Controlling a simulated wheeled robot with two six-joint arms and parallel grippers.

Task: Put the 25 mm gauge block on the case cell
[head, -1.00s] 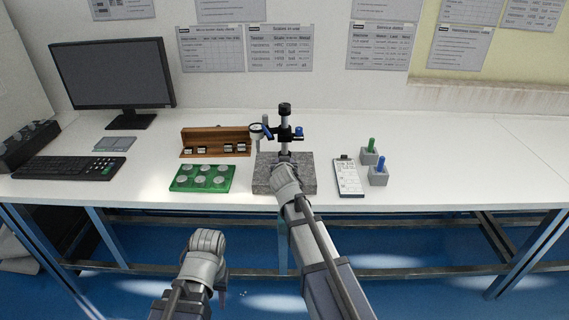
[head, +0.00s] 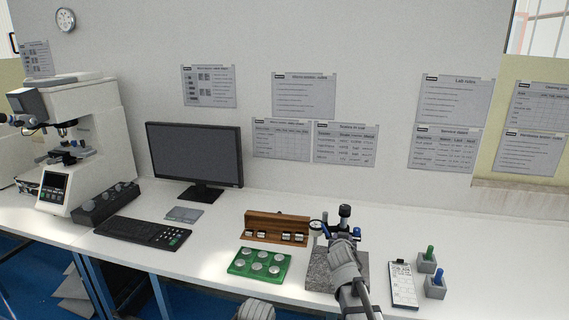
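The open wooden case (head: 290,222) stands on the bench with several small metal blocks (head: 287,237) along its front and a gap between them near the middle. I cannot tell which block, if any, is the 25 mm one. My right gripper (head: 344,249) is over the grey granite base (head: 319,273) of the dial gauge stand, right of the case. My own wrist hides its fingers and anything between them. Only the rounded top of my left gripper (head: 256,312) shows at the bottom edge, below the bench front; its fingers are out of sight.
A green tray (head: 241,268) with several silver discs lies in front of the case. The stand's black post (head: 345,212) and dial (head: 317,226) rise close to my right gripper.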

